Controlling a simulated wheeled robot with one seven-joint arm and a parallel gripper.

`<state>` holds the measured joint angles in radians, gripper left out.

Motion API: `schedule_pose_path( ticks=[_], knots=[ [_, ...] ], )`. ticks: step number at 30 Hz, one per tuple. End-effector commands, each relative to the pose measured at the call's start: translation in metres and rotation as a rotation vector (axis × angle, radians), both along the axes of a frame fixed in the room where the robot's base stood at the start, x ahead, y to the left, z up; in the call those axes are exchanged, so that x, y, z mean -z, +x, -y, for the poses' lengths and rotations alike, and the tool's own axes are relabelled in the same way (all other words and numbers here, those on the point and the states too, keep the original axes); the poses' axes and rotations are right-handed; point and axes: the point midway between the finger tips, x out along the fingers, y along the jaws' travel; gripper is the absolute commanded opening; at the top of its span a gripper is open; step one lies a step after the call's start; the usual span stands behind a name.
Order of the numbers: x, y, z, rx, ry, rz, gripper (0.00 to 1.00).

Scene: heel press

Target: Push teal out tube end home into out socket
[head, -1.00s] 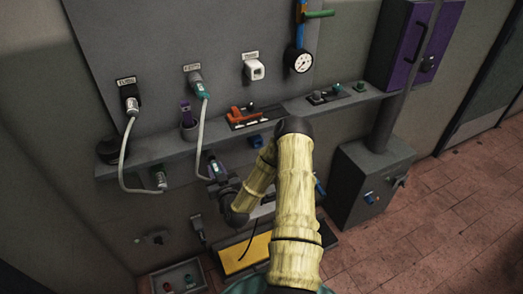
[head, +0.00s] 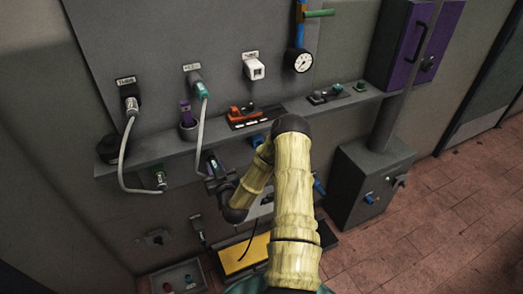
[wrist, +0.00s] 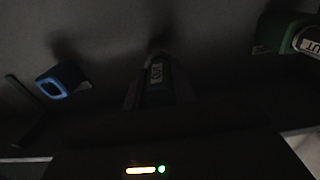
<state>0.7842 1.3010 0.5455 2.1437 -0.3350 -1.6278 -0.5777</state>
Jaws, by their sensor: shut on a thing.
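A grey tube hangs from a teal-collared plug (head: 201,90) on the wall panel and runs down to its lower end (head: 211,163) under the shelf. My gripper (head: 213,177) is shut on that lower end. In the wrist view a small labelled greenish piece (wrist: 156,72) shows between the dark jaws. The jaws hide most of the tube end and the out socket, so I cannot tell how deep the end sits.
A second tube (head: 121,150) ends at a green-marked fitting (head: 160,179) to the left; a green fitting (wrist: 287,33) shows in the wrist view. A blue-rimmed fitting (wrist: 58,80) is on the other side. The shelf (head: 165,147) runs just above my gripper.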

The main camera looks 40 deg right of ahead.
Motion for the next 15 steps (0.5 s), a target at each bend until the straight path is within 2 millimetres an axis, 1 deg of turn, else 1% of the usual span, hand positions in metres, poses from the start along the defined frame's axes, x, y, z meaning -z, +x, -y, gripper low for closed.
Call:
schedule_pose_path(
  ticks=[15],
  knots=[
    [0.0002, 0.0081, 0.0017, -0.001, 0.0, 0.001, 0.0]
  ],
)
